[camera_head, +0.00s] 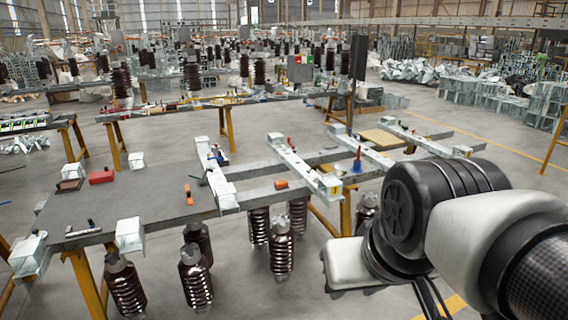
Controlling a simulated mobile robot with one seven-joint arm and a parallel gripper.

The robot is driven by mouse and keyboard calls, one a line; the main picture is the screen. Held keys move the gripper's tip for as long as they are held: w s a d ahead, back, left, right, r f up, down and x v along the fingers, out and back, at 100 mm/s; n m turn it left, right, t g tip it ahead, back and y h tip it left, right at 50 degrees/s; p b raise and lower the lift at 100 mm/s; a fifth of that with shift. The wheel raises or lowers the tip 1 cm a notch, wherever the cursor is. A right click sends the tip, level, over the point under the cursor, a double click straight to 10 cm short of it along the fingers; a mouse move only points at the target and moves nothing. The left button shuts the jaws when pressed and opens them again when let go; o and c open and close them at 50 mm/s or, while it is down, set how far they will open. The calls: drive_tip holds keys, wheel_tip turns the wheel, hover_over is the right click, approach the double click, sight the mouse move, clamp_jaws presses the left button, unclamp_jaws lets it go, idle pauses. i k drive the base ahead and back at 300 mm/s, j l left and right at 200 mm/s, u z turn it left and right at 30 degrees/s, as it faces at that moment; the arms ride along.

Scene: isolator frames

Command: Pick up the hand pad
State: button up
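A small flat dark reddish-brown pad (69,185), which looks like the hand pad, lies near the left edge of the grey work table (130,206). A bright red block (101,177) lies just right of it. They are small, so I cannot be certain which is the hand pad. My arm enters from the lower right and is far from both items. My gripper is not visible in this view, so its state does not show.
Steel frames (285,165) lie across the table's right part, with a blue-and-red tool (357,162) on them. White metal blocks (130,236) sit at the table edges. Brown insulators (195,277) hang below the front. An orange-handled tool (188,194) lies mid-table.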

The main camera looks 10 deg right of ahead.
sight(282, 183)
drive_tip(key=i+u, duration=0.1)
drive_tip(key=i, duration=0.4)
drive_tip(key=i+l+u, duration=0.1)
drive_tip(key=i, duration=0.4)
drive_tip(key=i+l, duration=0.1)
drive_tip(key=i, duration=0.35)
drive_tip(key=i+l+u, duration=0.15)
drive_tip(key=i, duration=0.35)
drive_tip(key=i+l+u, duration=0.1)
drive_tip(key=i, duration=0.4)
drive_tip(key=i+l+u, duration=0.1)
drive_tip(key=i+l, duration=0.15)
drive_tip(key=i, duration=0.2)
